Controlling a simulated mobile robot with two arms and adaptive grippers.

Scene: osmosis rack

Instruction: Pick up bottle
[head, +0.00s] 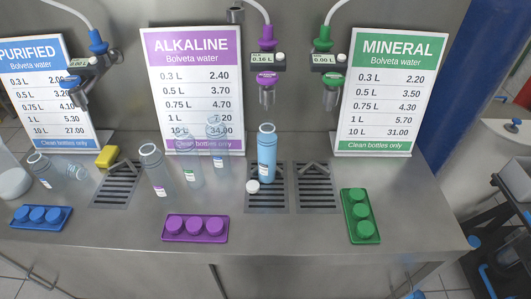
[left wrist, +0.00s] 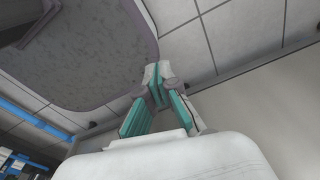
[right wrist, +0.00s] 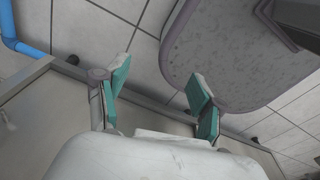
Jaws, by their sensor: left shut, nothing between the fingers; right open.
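Several bottles stand on the steel counter in the head view. A blue-filled bottle (head: 267,153) stands upright at the drain grate below the purple tap. Clear empty bottles stand left of it: one (head: 217,143), another (head: 187,160), and a tilted-looking one (head: 155,170). Another clear bottle (head: 45,170) is at the far left, next to one that seems to lie down (head: 75,170). My left gripper (left wrist: 158,80) is shut and empty in the left wrist view. My right gripper (right wrist: 160,82) is open and empty in the right wrist view. Neither gripper shows in the head view.
Blue (head: 41,226), purple (head: 167,239) and green (head: 348,235) cap trays lie on the counter. A white cap (head: 253,186) lies beside the blue-filled bottle. A yellow sponge (head: 107,156) is at left. Price signs and taps stand behind. The counter's front right is clear.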

